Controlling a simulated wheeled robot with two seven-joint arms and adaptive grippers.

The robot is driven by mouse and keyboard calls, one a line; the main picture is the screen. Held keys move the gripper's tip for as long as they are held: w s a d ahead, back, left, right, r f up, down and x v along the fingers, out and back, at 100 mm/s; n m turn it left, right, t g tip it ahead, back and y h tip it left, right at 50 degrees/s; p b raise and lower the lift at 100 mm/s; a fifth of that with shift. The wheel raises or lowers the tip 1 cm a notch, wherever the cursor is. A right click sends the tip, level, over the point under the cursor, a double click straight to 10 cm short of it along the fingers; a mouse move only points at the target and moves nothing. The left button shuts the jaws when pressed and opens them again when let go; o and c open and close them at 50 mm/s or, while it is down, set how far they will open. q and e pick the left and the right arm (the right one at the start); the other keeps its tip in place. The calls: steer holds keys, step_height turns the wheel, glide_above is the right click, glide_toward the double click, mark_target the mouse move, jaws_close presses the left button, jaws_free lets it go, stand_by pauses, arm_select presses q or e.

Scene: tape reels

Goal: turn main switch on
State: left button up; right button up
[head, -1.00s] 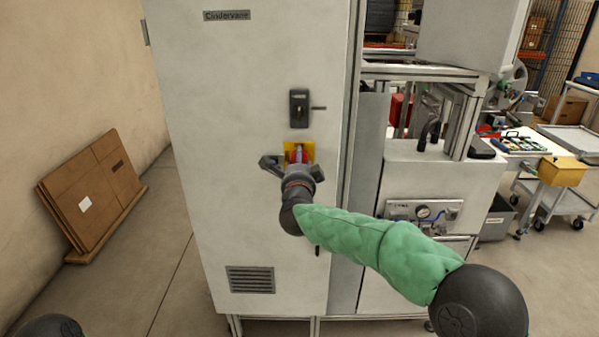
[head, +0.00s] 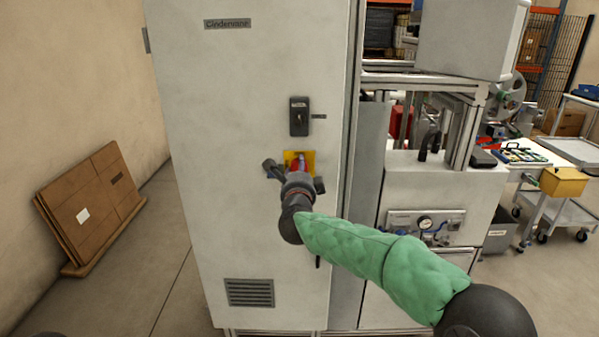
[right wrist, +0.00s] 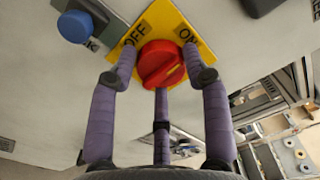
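The main switch is a red rotary knob (right wrist: 160,65) on a yellow plate (right wrist: 198,48) marked OFF and ON. In the head view the plate (head: 312,157) is on the front of a tall pale cabinet (head: 255,75), below a black door handle (head: 299,117). My right gripper (right wrist: 160,62) has its purple fingers around the knob, one at each side and one below, and appears closed on it. It also shows in the head view (head: 297,168), partly hiding the knob. The knob's exact pointing direction is unclear. My left gripper is out of view.
A blue button (right wrist: 75,27) is beside the yellow plate. A machine with a pressure gauge (head: 425,222) stands right of the cabinet. Flattened cardboard (head: 95,200) leans on the left wall.

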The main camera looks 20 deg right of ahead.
steer(key=shift+o, duration=1.3)
steer(key=shift+a, duration=0.1)
steer(key=v, duration=1.2)
